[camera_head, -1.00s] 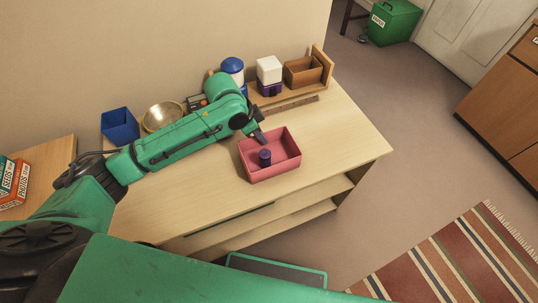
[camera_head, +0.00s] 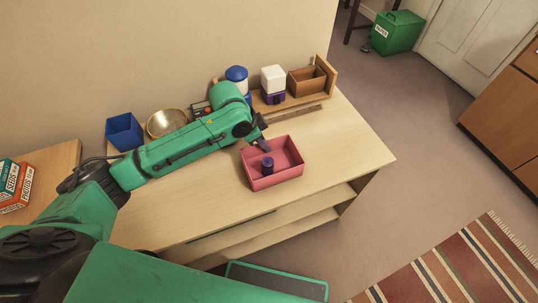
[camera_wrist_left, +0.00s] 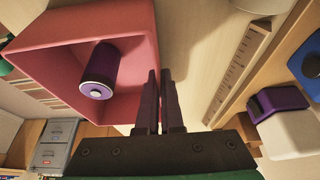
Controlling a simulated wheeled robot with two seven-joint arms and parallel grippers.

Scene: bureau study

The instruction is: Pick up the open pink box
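The open pink box (camera_head: 290,178) sits on the wooden desk, with a dark purple cylinder (camera_head: 267,165) standing inside it. In the left wrist view the pink box (camera_wrist_left: 60,32) fills the upper left, and the cylinder (camera_wrist_left: 101,72) shows inside. My left gripper (camera_head: 265,146) is at the box's back wall. In the wrist view its two dark fingers (camera_wrist_left: 159,78) are close together, one on each side of the box wall, and look shut on it. The fingertips are partly hidden in the head view. My right gripper is not in view.
A blue box (camera_head: 124,131), a brass bowl (camera_head: 166,122), a blue-lidded jar (camera_head: 237,74), a white-and-purple container (camera_head: 273,80) and a wooden box (camera_head: 306,82) line the desk's back. The desk top (camera_head: 345,150) right of the pink box is clear.

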